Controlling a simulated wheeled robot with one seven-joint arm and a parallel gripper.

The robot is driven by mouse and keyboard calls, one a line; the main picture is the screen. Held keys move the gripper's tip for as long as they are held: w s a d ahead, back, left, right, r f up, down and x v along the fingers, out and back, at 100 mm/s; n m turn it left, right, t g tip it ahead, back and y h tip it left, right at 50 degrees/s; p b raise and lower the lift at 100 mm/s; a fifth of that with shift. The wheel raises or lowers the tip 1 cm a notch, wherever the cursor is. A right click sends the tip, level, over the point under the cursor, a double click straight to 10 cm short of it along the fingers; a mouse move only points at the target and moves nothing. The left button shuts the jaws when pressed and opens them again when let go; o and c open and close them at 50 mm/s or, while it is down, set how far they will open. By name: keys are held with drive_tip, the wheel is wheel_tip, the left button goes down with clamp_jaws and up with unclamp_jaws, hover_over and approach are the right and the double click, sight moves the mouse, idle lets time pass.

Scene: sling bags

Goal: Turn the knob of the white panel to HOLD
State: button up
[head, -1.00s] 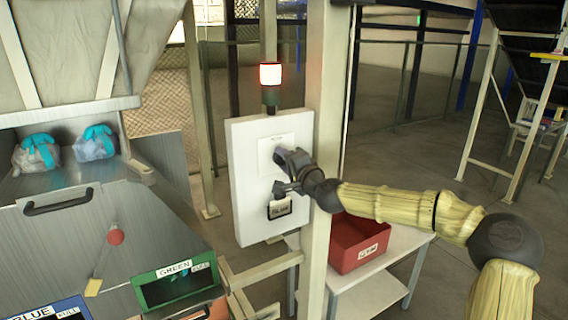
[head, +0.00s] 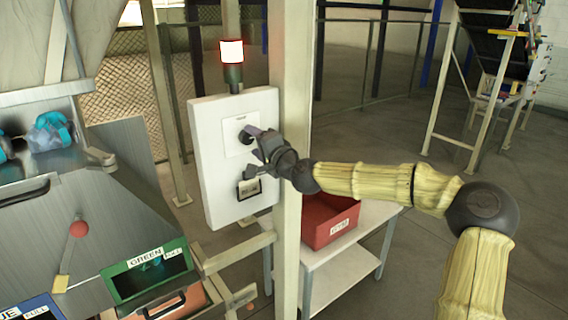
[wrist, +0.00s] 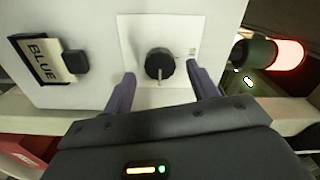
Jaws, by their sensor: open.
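The white panel (head: 215,165) is mounted on a pale post. Its round black knob (wrist: 159,64) sits on a white square plate (wrist: 185,30) in the wrist view; it also shows as a dark spot in the head view (head: 244,138). My gripper (wrist: 162,76) is open, with one finger on each side of the knob and a visible gap to it. In the head view my gripper (head: 252,152) is in front of the panel. The lettering on the plate is too small to read, and the knob's pointer direction is unclear.
A "BLUE" framed label (wrist: 42,60) with a black block beside it sits on the panel. A lit red-and-white lamp (head: 231,52) stands above the panel. A red bin (head: 328,222) rests on a white table behind the post. A metal sorter with a green-framed opening (head: 148,275) is at left.

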drive_tip(key=b+v, duration=0.3)
drive_tip(key=v, duration=1.2)
drive_tip(key=shift+w, duration=0.1)
drive_tip(key=s+a+f+n+g+h+p, duration=0.1)
drive_tip(key=s+a+f+n+g+h, duration=0.2)
drive_tip(key=f, duration=0.8)
drive_tip(key=s+a+f+n+g, duration=0.25)
drive_tip(key=f+g, duration=0.25)
drive_tip(key=f, duration=0.6)
drive_tip(key=s+d+f+n+g+h, duration=0.2)
drive_tip(key=s+d+f+h, duration=0.2)
drive_tip(key=s+d+f, duration=0.15)
drive_tip(key=s+d+r+g+h+p, duration=0.1)
drive_tip(key=s+d+r+g+h, duration=0.1)
drive_tip(key=s+d, duration=0.8)
drive_tip(key=shift+s+d+r+n+h+p, duration=0.3)
drive_tip(key=shift+s+n+h, duration=0.2)
drive_tip(key=shift+s, duration=0.25)
